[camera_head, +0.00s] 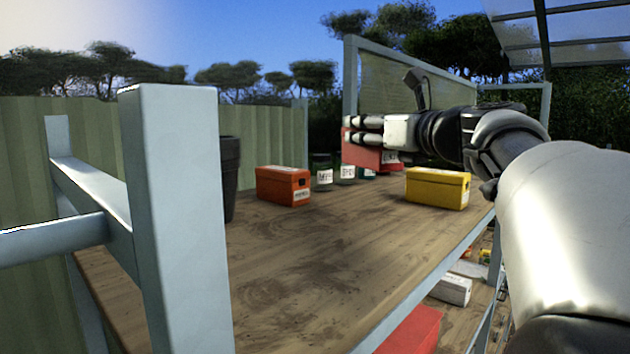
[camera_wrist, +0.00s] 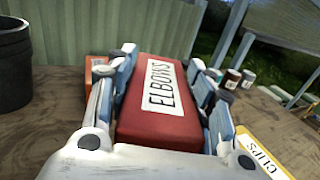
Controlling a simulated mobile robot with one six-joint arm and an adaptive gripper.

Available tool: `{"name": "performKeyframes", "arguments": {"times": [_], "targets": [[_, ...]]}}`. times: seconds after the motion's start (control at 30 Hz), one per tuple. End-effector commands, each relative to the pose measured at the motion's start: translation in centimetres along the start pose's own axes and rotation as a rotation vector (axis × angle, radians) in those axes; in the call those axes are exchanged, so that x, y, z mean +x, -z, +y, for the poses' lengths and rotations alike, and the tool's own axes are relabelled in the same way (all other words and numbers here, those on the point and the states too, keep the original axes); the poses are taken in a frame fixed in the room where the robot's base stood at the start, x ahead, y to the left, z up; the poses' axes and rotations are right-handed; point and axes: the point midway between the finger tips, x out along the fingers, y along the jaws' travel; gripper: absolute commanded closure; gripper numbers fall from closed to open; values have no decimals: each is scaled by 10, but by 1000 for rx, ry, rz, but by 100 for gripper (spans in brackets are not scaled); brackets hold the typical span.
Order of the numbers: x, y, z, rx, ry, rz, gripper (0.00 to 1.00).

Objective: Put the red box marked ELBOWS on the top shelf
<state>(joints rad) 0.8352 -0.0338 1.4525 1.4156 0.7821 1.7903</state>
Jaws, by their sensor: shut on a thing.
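The red box marked ELBOWS (camera_head: 366,155) is between the fingers of my gripper (camera_head: 353,130), over the far part of the top shelf (camera_head: 310,250). In the wrist view, the red box (camera_wrist: 158,105) fills the space between both fingers, its white ELBOWS label facing up toward the camera. My gripper is shut on it. The box's underside and any gap to the boards are hard to judge.
An orange box (camera_head: 283,186) and a dark pot (camera_head: 229,175) stand left of the held box. A yellow box marked CLIPS (camera_head: 438,188) stands to the right. Small jars (camera_head: 324,176) stand nearby. The shelf's near middle is clear. A post (camera_head: 175,220) rises at the left.

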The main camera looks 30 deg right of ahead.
Motion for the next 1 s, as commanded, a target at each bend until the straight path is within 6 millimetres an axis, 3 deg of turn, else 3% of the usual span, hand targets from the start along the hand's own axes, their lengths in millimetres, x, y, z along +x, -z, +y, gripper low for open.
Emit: {"name": "performKeyframes", "arguments": {"times": [0.1, 0.2, 0.6, 1.0], "targets": [[-1, 29, 0, 4, 0, 0, 86], [0, 46, 0, 2, 0, -1, 86], [0, 89, 0, 1, 0, 0, 86], [0, 97, 0, -2, 0, -2, 86]]}}
